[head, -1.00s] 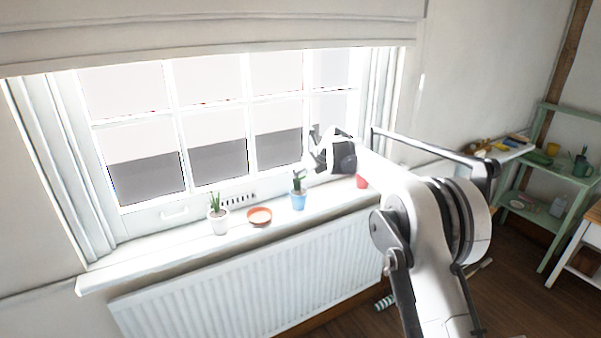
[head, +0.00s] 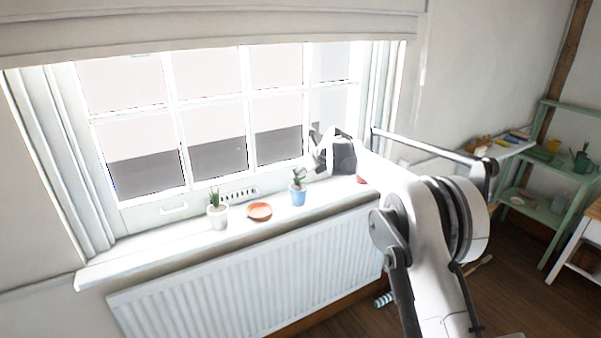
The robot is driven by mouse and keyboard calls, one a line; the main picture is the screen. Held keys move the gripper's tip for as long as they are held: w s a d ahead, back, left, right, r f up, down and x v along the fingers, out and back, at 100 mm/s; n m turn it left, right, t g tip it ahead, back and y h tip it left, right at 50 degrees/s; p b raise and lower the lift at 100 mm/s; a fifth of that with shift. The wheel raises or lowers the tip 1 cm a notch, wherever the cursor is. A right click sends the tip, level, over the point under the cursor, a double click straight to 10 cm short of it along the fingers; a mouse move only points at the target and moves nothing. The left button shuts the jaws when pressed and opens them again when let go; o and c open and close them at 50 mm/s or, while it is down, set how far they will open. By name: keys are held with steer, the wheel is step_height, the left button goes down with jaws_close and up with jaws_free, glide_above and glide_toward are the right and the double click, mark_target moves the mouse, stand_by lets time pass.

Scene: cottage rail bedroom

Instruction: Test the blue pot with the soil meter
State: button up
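The blue pot (head: 298,198) with a dark green plant (head: 299,177) stands upright on the white windowsill, right of an orange-red saucer (head: 259,211). My gripper (head: 314,155) is above and slightly right of the blue pot, close to the window. It is small and pale against the glass, so I cannot tell whether its fingers are shut on something. I cannot make out the soil meter. A red pot (head: 361,179) is mostly hidden behind my arm.
A white pot (head: 218,220) with a spiky plant stands left on the sill (head: 160,247). A radiator (head: 250,262) is below it. Green shelves (head: 552,158) with small items stand at the right. The sill's left end is clear.

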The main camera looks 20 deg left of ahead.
steer(key=shift+f+b, duration=0.3)
steer(key=shift+f, duration=0.3)
steer(key=o, duration=1.1)
steer(key=shift+d+r, duration=0.1)
steer(key=v, duration=1.1)
steer(key=shift+s+d+r, duration=0.2)
steer(key=shift+r, duration=0.05)
